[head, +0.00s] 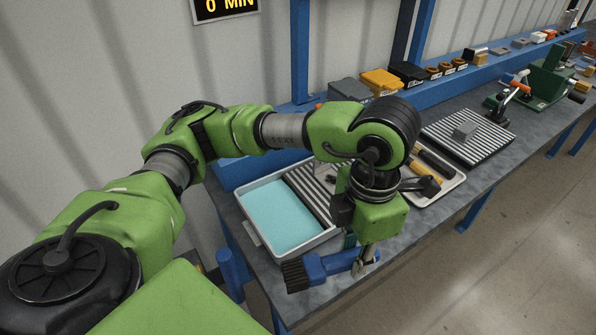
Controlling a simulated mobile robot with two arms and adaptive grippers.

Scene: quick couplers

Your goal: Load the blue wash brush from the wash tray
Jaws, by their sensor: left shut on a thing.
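The wash tray (329,236) is a pale shallow tray on the bench with teal liquid in its left part and a ribbed grey rack on its right. The blue wash brush (321,268), with dark bristles toward the left, shows in front of the tray near the bench's front edge. My left gripper (363,266) points down and is shut on the blue brush at its right end. Whether the brush touches the bench is hard to tell. My arm hides part of the tray and rack. My right gripper does not show.
Right of my gripper, a pale tray (458,184) holds dark and yellow-handled tools. A ribbed mat (482,150) with a grey block lies beyond it. A green vise-like fixture (545,82) stands farther right. Bins line the back shelf. Open floor lies in front.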

